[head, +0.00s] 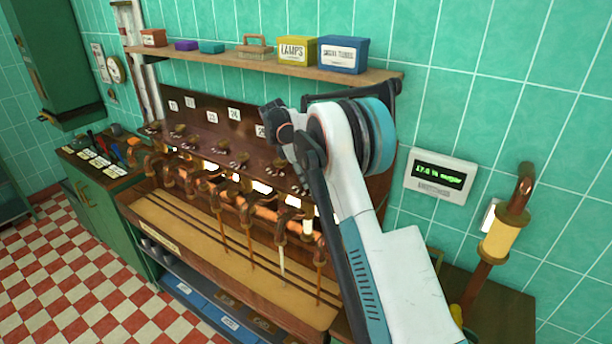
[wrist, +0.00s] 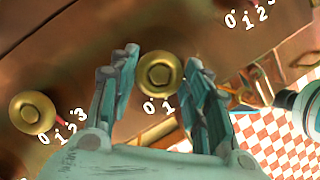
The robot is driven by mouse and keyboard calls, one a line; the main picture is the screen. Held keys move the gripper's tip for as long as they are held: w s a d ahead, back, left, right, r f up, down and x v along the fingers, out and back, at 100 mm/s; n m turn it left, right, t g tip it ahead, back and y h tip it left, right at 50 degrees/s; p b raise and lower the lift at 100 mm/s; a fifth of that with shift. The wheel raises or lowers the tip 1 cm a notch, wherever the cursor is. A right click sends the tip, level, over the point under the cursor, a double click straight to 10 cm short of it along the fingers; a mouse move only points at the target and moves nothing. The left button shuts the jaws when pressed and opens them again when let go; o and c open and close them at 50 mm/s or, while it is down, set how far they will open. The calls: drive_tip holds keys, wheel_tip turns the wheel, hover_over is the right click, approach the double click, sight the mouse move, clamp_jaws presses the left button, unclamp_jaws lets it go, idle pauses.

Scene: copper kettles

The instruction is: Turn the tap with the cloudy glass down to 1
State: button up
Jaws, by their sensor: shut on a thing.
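In the wrist view a round brass tap knob (wrist: 160,74) sits between the fingers of my gripper (wrist: 161,62), which is shut on it. Below the knob I see 0 and 1 on its scale; the rest of the scale and any pointer are hidden. In the head view my arm hides the gripper and this knob. Below the knob panel runs a row of copper taps with lit glasses. One stream (head: 282,264) is whitish, while its neighbours look amber. I cannot tell for sure which glass is cloudy or which tap the held knob belongs to.
Another brass knob (wrist: 33,112) with a red pointer and a 0 to 3 scale is at left in the wrist view. A shelf (head: 240,64) with boxes is above the panel. A wall display (head: 440,178) hangs at right. A tray (head: 190,232) lies under the taps.

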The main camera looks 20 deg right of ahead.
drive_tip(key=shift+w+m+g+y, duration=0.15)
drive_tip(key=shift+m+g, duration=0.35)
drive_tip(key=shift+m, duration=0.8)
drive_tip(key=shift+w+m+g+y, duration=0.1)
drive_tip(key=shift+m+g+y, duration=0.3)
drive_tip(key=shift+m, duration=0.9)
drive_tip(key=shift+p, duration=0.3)
drive_tip(key=o, duration=1.1)
drive_tip(key=shift+c, duration=0.2)
drive_tip(key=v, duration=0.7)
drive_tip(key=shift+r, duration=0.25)
